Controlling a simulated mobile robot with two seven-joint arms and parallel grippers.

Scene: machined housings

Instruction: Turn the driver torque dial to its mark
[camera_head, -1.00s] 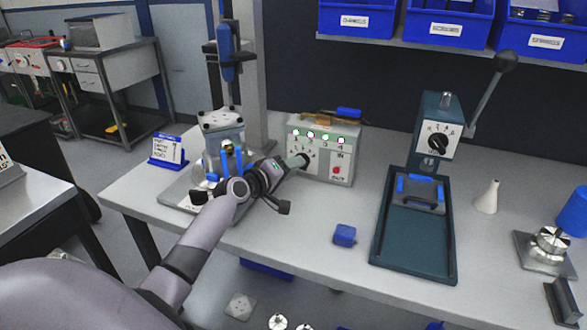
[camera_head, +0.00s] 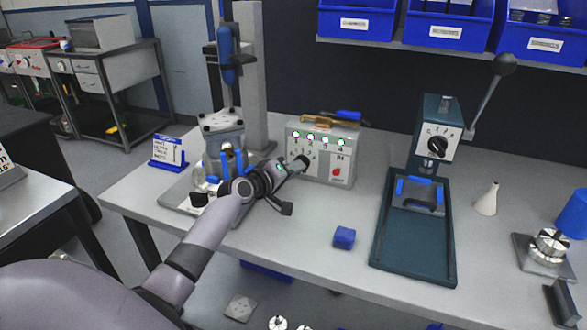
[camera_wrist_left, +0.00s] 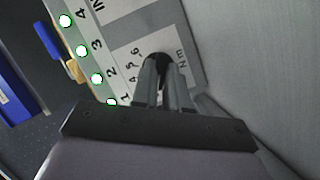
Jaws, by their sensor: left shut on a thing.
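The driver controller is a grey box (camera_head: 345,170) at the back of the bench, with a row of lit green lamps and a red button. Its torque dial, a dark knob (camera_wrist_left: 158,58), sits on a white scale with numbers and "Nm" in the left wrist view. My left gripper (camera_head: 303,161) reaches the box front from the left, its fingers (camera_wrist_left: 162,72) shut on the dial. The fingers cover most of the knob, so I cannot tell its pointer or the mark. My right gripper is in neither view.
A blue-handled driver (camera_head: 229,55) hangs on a stand over a clamped housing (camera_head: 222,130) at left. A green press (camera_head: 433,130) with its own dial stands right. A blue block (camera_head: 344,237) lies in front of the box. A white funnel (camera_head: 487,200) stands far right.

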